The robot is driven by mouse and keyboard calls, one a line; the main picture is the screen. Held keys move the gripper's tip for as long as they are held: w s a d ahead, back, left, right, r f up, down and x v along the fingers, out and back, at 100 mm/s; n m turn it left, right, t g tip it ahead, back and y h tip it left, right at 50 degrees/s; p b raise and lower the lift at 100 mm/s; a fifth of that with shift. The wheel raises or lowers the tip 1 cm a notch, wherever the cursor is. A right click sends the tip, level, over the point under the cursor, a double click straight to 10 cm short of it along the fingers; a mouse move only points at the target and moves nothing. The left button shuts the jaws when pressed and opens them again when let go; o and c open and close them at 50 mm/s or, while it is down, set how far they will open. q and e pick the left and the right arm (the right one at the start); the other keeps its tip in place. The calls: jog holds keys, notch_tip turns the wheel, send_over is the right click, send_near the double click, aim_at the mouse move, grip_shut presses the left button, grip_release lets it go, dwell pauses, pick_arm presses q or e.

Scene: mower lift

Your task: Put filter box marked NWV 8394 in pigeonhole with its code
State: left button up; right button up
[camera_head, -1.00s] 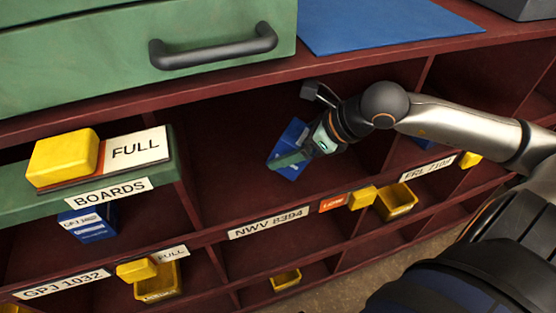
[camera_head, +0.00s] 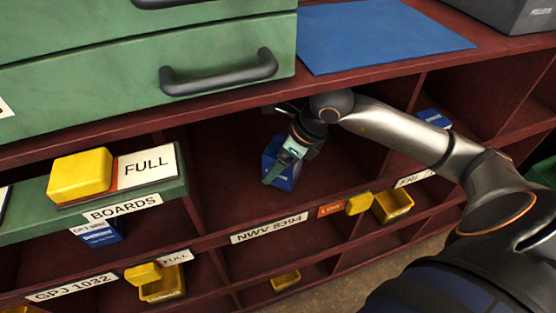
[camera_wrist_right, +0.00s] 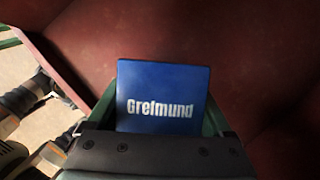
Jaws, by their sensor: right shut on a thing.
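A blue filter box (camera_head: 283,176) is between the green fingers of my right gripper (camera_head: 275,172), which is shut on it. The box is inside the large pigeonhole (camera_head: 225,195) above the label NWV 8394 (camera_head: 268,228). It looks near upright; I cannot tell whether its bottom touches the pigeonhole floor. In the right wrist view the box (camera_wrist_right: 162,85) shows a blue face with white lettering like "Grelmund", between the fingers (camera_wrist_right: 158,120). No code on this box can be read. My left gripper is out of view.
A green BOARDS drawer (camera_head: 125,198) with a yellow block (camera_head: 80,175) and a FULL card juts out at left. Another blue box (camera_head: 95,228) sits below it. A red tag and yellow block (camera_head: 359,203) sit on the rail. A blue mat (camera_head: 385,35) lies on top.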

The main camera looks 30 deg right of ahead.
jog(key=shift+w+a+r, duration=0.1)
jog(key=shift+w+r, duration=0.05)
jog(key=shift+r, duration=0.1)
jog(key=shift+f, duration=0.65)
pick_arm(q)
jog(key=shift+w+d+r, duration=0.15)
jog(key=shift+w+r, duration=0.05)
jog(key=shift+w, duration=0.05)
pick_arm(e)
jog(key=shift+f, duration=0.35)
jog(key=shift+f, duration=0.1)
jog(key=o, duration=1.3)
jog(key=shift+f, duration=0.1)
jog(key=shift+c, duration=0.2)
jog(key=shift+o, duration=1.1)
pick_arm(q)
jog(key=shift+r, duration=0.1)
pick_arm(e)
jog(key=shift+r, duration=0.2)
